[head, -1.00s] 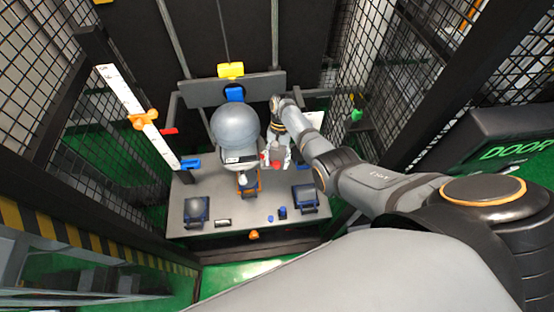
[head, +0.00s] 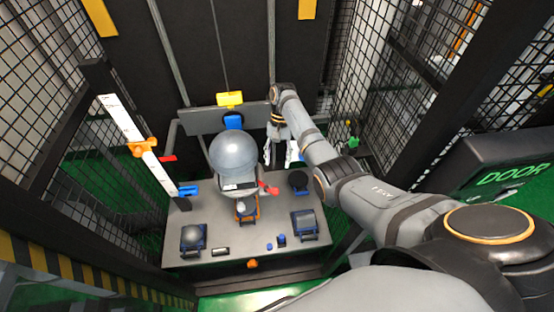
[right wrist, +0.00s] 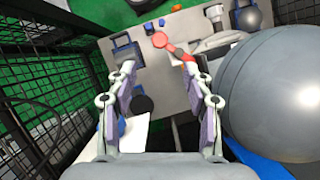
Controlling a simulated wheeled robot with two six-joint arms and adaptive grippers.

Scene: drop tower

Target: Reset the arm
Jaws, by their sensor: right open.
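My right gripper (head: 281,157) is open and empty, above the back right part of the grey table (head: 240,247). In the right wrist view, its two fingers (right wrist: 159,75) stand wide apart with nothing between the pads. A red lever arm with a round end (head: 269,189) sticks out to the right of the central device, below the gripper in the head view. In the right wrist view the red arm (right wrist: 160,40) lies beyond the fingertips, apart from them. A large grey ball (head: 233,153) sits on the central device, left of the gripper. My left gripper is not in view.
A white scale post with an orange slider (head: 142,148) stands at left. A yellow block (head: 229,99) and blue block (head: 233,121) are behind the ball. A black disc (head: 298,181) and dark boxed fixture (head: 304,224) are at right. Mesh walls enclose the sides.

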